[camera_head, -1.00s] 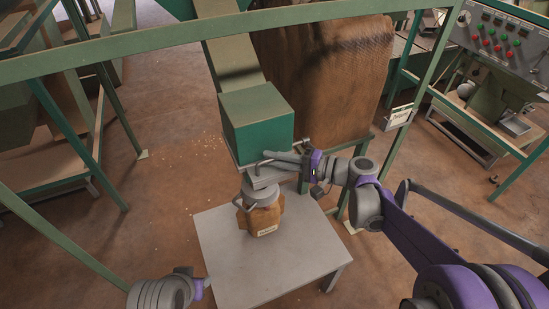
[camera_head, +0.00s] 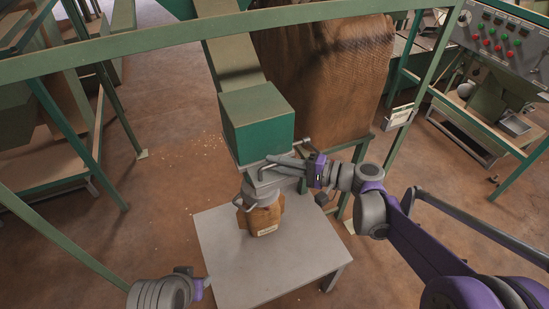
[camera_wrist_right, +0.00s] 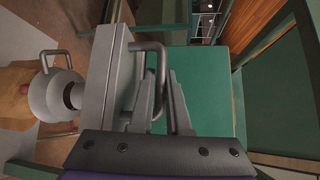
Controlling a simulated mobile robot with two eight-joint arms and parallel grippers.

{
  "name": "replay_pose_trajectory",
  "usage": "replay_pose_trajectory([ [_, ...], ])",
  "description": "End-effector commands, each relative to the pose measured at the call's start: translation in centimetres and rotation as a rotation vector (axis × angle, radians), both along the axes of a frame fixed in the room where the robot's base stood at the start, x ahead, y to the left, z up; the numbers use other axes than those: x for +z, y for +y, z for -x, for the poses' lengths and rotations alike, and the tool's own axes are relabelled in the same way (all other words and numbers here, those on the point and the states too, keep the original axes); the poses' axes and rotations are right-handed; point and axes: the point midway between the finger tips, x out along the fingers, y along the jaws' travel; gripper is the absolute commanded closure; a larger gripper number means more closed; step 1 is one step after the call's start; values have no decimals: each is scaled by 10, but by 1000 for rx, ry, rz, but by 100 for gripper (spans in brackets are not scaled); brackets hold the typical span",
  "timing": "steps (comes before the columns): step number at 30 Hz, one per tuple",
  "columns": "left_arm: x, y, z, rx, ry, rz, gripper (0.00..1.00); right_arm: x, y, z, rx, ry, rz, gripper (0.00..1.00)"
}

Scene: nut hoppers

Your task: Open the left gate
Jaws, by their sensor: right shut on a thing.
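The gate is a grey metal slide (camera_head: 272,181) under the green hopper box (camera_head: 262,130). It shows in the right wrist view as a grey plate (camera_wrist_right: 97,100) with a U-shaped handle (camera_wrist_right: 161,58). My right gripper (camera_head: 274,166) reaches in from the right with its fingers at the handle; in the right wrist view its two fingers (camera_wrist_right: 163,98) are shut on the handle's bar. How far the slide is drawn out is hard to tell. My left gripper (camera_head: 199,286) is low at the left, far from the gate; its jaw opening is unclear.
A brown labelled bag (camera_head: 264,218) hangs under the outlet above a grey table (camera_head: 295,262). A green frame bar (camera_head: 150,52) crosses above. A control panel (camera_head: 505,38) is at the far right.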

Motion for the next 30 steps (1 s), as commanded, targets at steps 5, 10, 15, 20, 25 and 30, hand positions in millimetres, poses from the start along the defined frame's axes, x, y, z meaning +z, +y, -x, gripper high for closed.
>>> replay_pose_trajectory([
  [5,0,0,0,0,0,0,55,0,-19,43,-4,0,2,100],
  [10,0,0,0,0,0,0,55,0,-28,67,-2,0,1,100],
  [15,0,0,0,0,0,0,55,-1,-30,72,-1,0,1,100],
  [20,0,0,0,0,0,0,55,-1,-29,71,-1,0,1,100],
  [25,0,0,0,0,0,0,55,-1,-29,71,-1,0,1,58],
  [30,0,0,0,0,0,0,55,-1,-29,71,-1,0,1,56],
])
